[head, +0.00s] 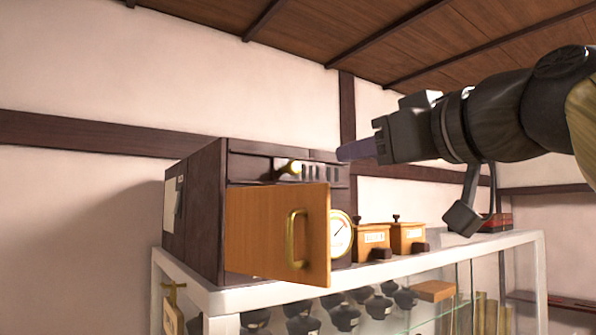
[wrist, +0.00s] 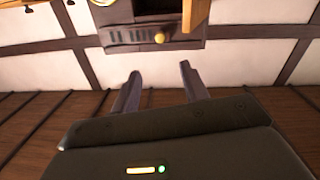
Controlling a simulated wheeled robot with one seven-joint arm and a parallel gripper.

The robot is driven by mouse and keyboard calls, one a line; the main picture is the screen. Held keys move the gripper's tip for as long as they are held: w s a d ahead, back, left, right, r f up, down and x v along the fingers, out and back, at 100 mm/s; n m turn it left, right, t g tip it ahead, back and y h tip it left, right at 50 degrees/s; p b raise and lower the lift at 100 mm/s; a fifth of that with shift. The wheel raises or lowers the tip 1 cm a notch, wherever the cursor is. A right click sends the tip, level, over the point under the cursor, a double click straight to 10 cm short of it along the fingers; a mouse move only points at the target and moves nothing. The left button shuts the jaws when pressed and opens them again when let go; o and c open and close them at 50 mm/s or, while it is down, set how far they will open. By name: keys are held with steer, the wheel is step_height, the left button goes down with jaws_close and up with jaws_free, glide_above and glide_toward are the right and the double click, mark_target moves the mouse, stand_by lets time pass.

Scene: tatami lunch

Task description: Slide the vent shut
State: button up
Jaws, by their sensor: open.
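The vent (head: 321,173) is a row of dark slots in the upper front of a dark wooden cabinet (head: 197,215). Its round brass knob (head: 295,167) stands at the left end of the visible slots. In the wrist view, which looks inverted, the vent (wrist: 128,37) is at the top, with the knob (wrist: 160,38) at its right end. My gripper (head: 342,153) is in front of the cabinet's upper right, apart from the knob. In the wrist view my gripper (wrist: 158,70) is open and empty, and the knob lies beyond the gap between its fingers.
An orange wooden door (head: 270,230) with a brass handle (head: 296,238) stands open below the vent. A round dial (head: 341,233) shows beside it. Two small wooden boxes (head: 373,242) stand to the right on the white-framed glass case (head: 480,243). Space above the boxes is clear.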

mark_target(296, 167)
steer(key=shift+r, duration=0.15)
steer(key=shift+w+a, duration=0.1)
steer(key=p+x, duration=0.8)
steer(key=x, duration=0.8)
steer(key=shift+w+a+r, duration=0.15)
steer(key=shift+w, duration=0.2)
steer(key=shift+w+a, duration=0.1)
steer(key=shift+w, duration=0.15)
jaws_close()
